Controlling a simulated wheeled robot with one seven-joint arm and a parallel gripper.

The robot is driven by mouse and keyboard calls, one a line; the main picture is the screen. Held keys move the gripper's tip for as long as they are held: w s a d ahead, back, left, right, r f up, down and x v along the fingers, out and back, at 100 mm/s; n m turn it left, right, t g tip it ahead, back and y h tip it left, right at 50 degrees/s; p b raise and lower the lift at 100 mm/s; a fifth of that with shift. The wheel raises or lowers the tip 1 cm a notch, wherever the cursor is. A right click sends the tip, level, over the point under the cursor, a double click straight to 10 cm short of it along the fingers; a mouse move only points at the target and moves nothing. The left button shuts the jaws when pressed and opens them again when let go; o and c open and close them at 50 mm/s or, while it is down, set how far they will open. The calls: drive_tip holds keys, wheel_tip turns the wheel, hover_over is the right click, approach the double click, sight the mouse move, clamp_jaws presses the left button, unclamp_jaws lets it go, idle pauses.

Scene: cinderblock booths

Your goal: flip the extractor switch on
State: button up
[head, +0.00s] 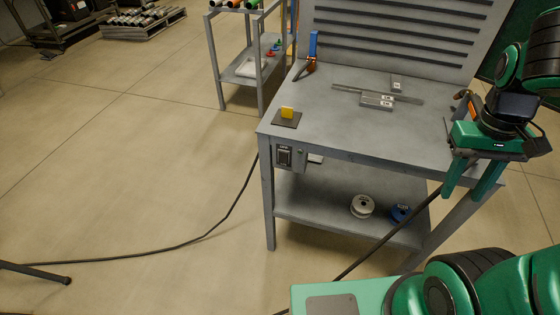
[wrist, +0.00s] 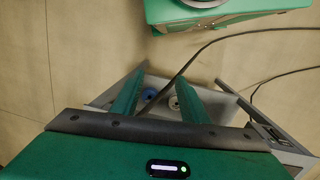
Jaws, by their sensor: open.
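A dark switch (head: 285,156) in a grey box is mounted on the front of the workbench (head: 345,140), near its left front corner. It is small in the head view, and I cannot tell which way it is set. A dark box (wrist: 268,132) on the bench side, probably the same switch, shows at the right of the wrist view. My gripper (head: 464,196) is open and empty, pointing down in front of the bench's right end, well to the right of the switch. Its two green fingers (wrist: 161,78) are apart in the wrist view.
A yellow block (head: 287,112) on a dark plate sits above the switch. Metal bars (head: 376,100) lie on the benchtop. Two spools (head: 362,206) stand on the lower shelf. A black cable (head: 222,220) runs across the floor. Open floor lies left of the bench.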

drive_tip(key=w+a+f+n+h, duration=0.5)
drive_tip(key=w+a+f+n, duration=0.1)
drive_tip(key=w+f+n, duration=0.25)
drive_tip(key=n+t, duration=1.8)
drive_tip(key=n, duration=0.9)
approach(283, 155)
drive_tip(key=x, duration=0.7)
drive_tip(key=shift+w+f, duration=0.15)
